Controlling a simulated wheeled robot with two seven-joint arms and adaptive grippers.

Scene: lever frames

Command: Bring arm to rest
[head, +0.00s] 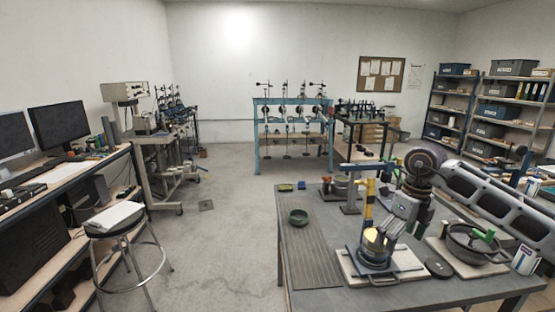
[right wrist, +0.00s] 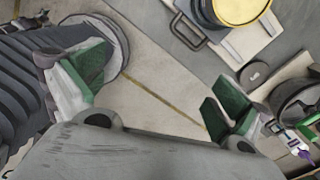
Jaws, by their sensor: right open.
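My right arm comes in from the right in the head view. Its gripper (head: 394,226) hangs over the grey workbench (head: 420,298), close to a yellow-topped cylinder (head: 374,243) in a dark holder. In the right wrist view my right gripper (right wrist: 155,92) has its two green-padded fingers wide apart, with nothing between them. The yellow-topped cylinder (right wrist: 240,8) shows beyond the fingers at the top of that view. I cannot tell from the head view how high the gripper is above the bench. My left gripper is not in view.
A black pan (head: 460,243), a dark disc (head: 439,267) and a small bottle (head: 525,261) stand on the bench's right. A stool (head: 117,218) stands left; the floor between is mostly clear.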

